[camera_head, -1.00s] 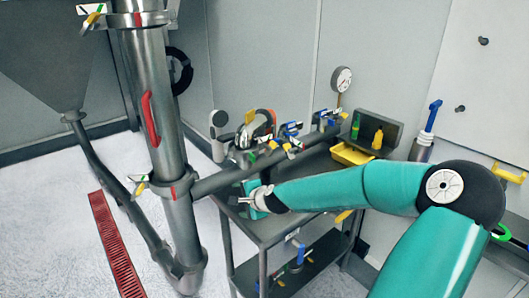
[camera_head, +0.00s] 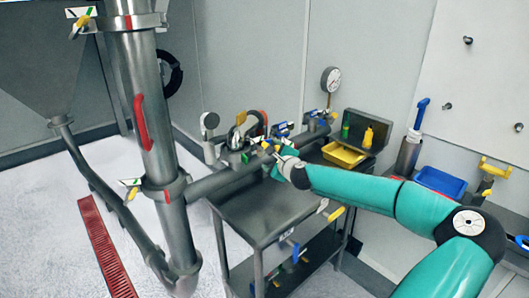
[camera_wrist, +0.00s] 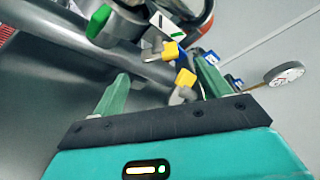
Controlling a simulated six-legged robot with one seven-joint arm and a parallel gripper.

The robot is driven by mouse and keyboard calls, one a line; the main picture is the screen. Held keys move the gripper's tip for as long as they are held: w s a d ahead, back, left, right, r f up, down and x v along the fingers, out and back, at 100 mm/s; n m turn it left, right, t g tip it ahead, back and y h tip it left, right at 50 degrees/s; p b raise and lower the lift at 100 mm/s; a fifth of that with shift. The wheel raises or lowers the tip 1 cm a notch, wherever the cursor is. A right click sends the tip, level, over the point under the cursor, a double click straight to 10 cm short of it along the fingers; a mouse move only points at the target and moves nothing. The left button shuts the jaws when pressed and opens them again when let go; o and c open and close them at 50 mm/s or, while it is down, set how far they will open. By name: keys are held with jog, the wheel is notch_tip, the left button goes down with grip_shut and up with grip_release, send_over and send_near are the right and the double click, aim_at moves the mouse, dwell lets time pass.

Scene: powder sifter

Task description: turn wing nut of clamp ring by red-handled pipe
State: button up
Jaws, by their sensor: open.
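A grey vertical pipe (camera_head: 147,75) with a red handle (camera_head: 140,122) stands at left in the head view. A clamp ring (camera_head: 168,188) circles its lower part, with a small green and yellow wing nut (camera_head: 131,194) at its left. Another clamp ring (camera_head: 125,23) is near the top. My gripper (camera_head: 270,150) is open above the bench, right of the pipe and apart from it. In the wrist view, a yellow-ended wing nut (camera_wrist: 171,51) and a yellow-ended blue piece (camera_wrist: 185,78) show beyond and between my fingers (camera_wrist: 165,88). No contact is visible.
A dark bench (camera_head: 255,205) carries a horizontal pipe (camera_head: 225,180), several clamps and a gauge (camera_head: 331,79). A yellow tray (camera_head: 344,154) and a blue bin (camera_head: 440,182) are to the right. A red floor grate (camera_head: 105,250) lies at left.

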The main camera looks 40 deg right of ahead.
aim_at(261, 149)
jog(key=x, duration=0.6)
jog(key=shift+w+f, duration=0.2)
jog(key=shift+w, duration=0.15)
jog(key=c, duration=1)
